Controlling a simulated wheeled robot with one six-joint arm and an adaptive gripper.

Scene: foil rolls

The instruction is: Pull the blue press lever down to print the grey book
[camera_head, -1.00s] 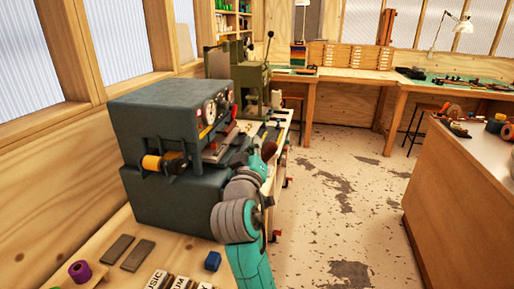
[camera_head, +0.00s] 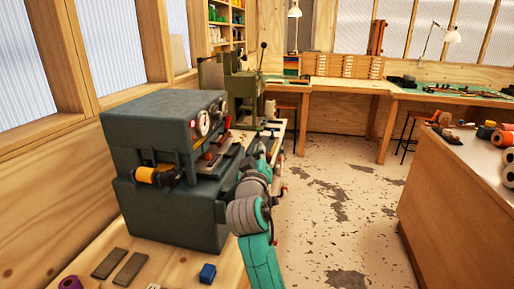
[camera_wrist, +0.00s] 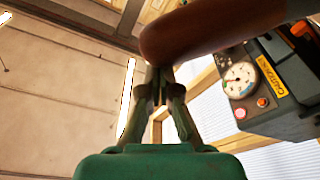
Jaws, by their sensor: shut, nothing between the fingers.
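The dark blue-grey press (camera_head: 150,205) stands on the bench at left, with gauges on its front. In the wrist view, part of it (camera_wrist: 285,85) shows with a gauge and a yellow caution label. A thick brown rounded handle (camera_wrist: 215,28), seemingly the press lever's grip, crosses the top of the wrist view. My gripper (camera_wrist: 158,72) is shut and empty, its fingertips just below the handle's left end; I cannot tell whether they touch. In the head view my arm hides the gripper and most of the lever. I cannot make out a grey book for certain.
Two flat grey bars (camera_head: 129,269) and a small blue block (camera_head: 208,273) lie on the near bench. A green press (camera_head: 243,90) stands farther back. A counter with rolls (camera_head: 486,133) is at right. The floor (camera_head: 335,185) between is clear.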

